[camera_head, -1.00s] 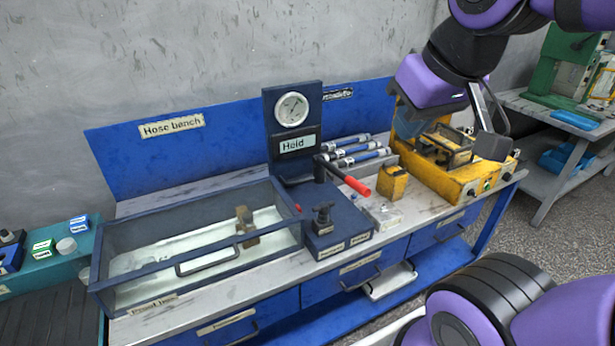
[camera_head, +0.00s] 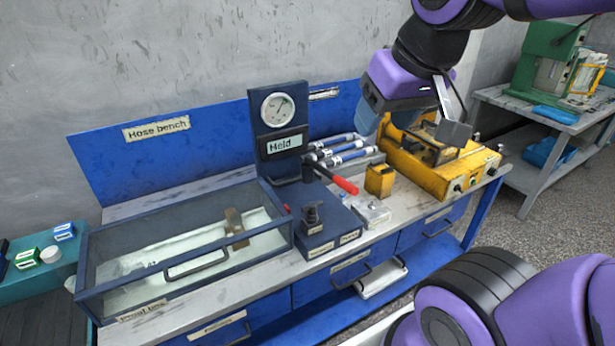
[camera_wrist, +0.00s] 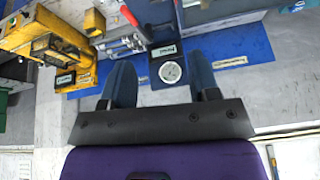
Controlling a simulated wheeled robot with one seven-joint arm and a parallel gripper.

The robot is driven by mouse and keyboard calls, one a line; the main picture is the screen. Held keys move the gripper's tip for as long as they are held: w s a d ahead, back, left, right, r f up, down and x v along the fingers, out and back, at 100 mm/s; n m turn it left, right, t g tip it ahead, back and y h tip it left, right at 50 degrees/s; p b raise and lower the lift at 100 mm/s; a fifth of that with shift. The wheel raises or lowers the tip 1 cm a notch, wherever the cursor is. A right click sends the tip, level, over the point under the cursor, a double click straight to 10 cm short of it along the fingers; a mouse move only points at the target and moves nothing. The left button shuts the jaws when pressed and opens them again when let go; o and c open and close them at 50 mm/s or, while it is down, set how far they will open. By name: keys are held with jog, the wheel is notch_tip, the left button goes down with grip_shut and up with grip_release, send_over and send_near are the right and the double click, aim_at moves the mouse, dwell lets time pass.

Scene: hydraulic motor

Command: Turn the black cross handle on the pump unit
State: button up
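The pump unit (camera_head: 335,228) is a dark blue block on the bench with a gauge panel (camera_head: 262,120) behind it reading "Held". The black cross handle (camera_head: 312,213) stands upright on its front left part. A lever with a red grip (camera_head: 345,185) sticks out to the right above the block. My gripper (camera_head: 368,112) is above and right of the pump unit, over the back of the bench, clear of the handle. In the wrist view my gripper (camera_wrist: 162,85) has its two blue fingers wide apart with nothing between them. The cross handle is not clear in the wrist view.
A glass-lidded box (camera_head: 180,250) fills the left of the bench. A yellow machine (camera_head: 430,170) and a small yellow block (camera_head: 379,181) stand to the right. Several hose pieces (camera_head: 345,150) lie behind. Bare bench top shows at the front edge.

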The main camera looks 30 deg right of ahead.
jog(key=w+f+m+g, duration=0.1)
jog(key=w+f+m, duration=0.25)
jog(key=w, duration=0.45)
jog(key=m+g, duration=0.4)
jog(key=m, duration=0.6)
send_over(312, 204)
notch_tip(312, 204, down, 21)
notch_tip(312, 204, down, 10)
jog(key=shift+w+f, duration=0.1)
jog(key=shift+f, duration=0.1)
